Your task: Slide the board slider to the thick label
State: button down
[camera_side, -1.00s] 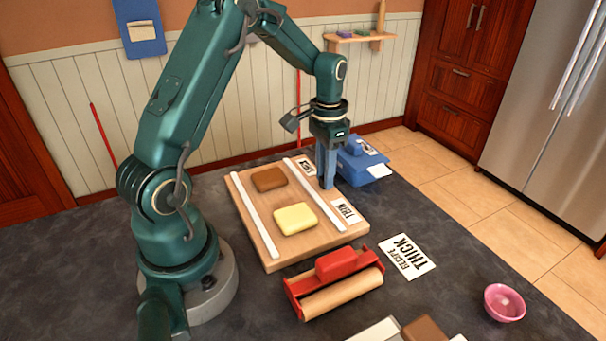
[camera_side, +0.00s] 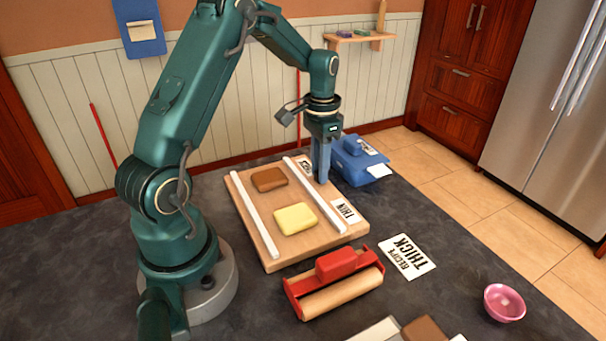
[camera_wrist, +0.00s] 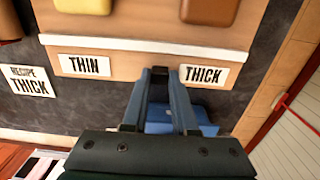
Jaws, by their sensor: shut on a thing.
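The wooden board (camera_side: 284,244) lies on the dark counter with two white rails, a brown block (camera_side: 268,179) and a yellow block (camera_side: 295,219) on it. A THIN label (camera_side: 346,211) is near the board's front right corner. The thick label (camera_side: 305,168) is farther back on the same edge, partly hidden by my gripper; it reads THICK in the wrist view (camera_wrist: 203,75). My gripper (camera_side: 322,180) points down at that edge, shut on a small dark slider (camera_wrist: 160,72). In the wrist view the slider is between the labels, close beside THICK. The fingers hide most of it.
A blue device (camera_side: 360,160) stands just right of my gripper. A red roller tool (camera_side: 333,280) and a RECIPE THICK card (camera_side: 408,257) lie in front of the board. A pink bowl (camera_side: 504,302) is at the front right.

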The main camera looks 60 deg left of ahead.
jog(key=shift+a, duration=0.2)
jog(key=c, duration=0.7)
grip_release()
jog(key=shift+r, duration=2.6)
